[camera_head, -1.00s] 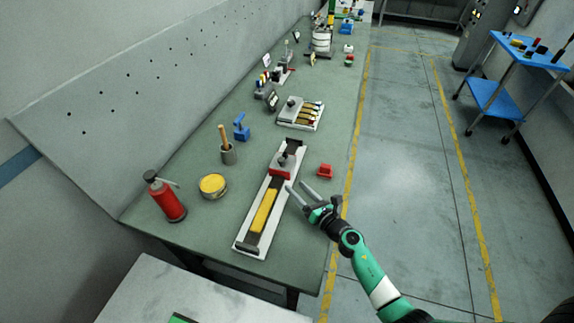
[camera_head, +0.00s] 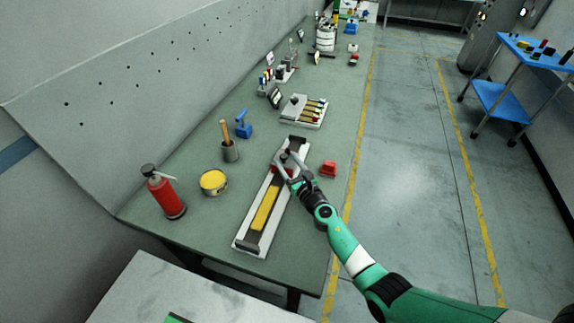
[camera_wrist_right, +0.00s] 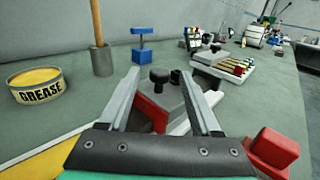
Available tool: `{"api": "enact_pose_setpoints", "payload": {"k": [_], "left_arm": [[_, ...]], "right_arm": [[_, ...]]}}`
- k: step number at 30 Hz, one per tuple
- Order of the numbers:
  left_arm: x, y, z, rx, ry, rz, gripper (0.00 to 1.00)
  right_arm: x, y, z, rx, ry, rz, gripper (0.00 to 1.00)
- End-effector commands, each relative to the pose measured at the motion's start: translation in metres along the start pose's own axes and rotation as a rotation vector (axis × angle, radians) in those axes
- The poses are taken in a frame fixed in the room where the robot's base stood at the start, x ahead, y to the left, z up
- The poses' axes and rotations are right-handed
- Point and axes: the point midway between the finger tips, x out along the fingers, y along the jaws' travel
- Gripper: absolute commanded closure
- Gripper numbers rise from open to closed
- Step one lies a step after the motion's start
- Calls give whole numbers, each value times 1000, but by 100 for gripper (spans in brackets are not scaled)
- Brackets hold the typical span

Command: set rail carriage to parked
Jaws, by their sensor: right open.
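The rail (camera_head: 246,241) is a long pale base with a dark slot and a yellow strip (camera_head: 265,208) along its near part. The red and grey carriage (camera_wrist_right: 150,108) with a black knob (camera_wrist_right: 159,76) sits on the rail's far half; in the head view my gripper partly covers it. My right gripper (camera_head: 283,157) is open, its fingers at the carriage. In the right wrist view, the right gripper (camera_wrist_right: 160,73) has one finger on each side of the carriage and knob; I cannot tell whether they touch it. My left gripper is not in view.
A red block (camera_head: 328,168) lies right of the rail. A grease tin (camera_head: 213,182), a red extinguisher (camera_head: 164,193), a grey cup with a wooden handle (camera_head: 229,151) and a blue clamp-like object (camera_head: 243,125) stand left. A tray (camera_head: 303,111) lies beyond the rail.

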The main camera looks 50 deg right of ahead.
Motion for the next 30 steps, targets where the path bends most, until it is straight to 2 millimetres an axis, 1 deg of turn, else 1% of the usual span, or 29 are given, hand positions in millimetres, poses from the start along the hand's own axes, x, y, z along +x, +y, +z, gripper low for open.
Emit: {"api": "enact_pose_setpoints", "payload": {"k": [3, 9, 11, 12, 20, 21, 30], "left_arm": [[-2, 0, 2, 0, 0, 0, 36], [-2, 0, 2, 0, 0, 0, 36], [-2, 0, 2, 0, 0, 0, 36], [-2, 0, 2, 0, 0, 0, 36], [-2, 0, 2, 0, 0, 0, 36], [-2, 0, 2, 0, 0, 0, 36], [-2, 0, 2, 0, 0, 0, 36]], "right_arm": [[6, 0, 0, 0, 0, 0, 36], [6, 0, 1, 0, 0, 0, 36], [6, 0, 1, 0, 0, 0, 45], [6, 0, 1, 0, 0, 0, 52], [6, 0, 1, 0, 0, 0, 99], [6, 0, 1, 0, 0, 0, 100], [6, 0, 1, 0, 0, 0, 100]]}}
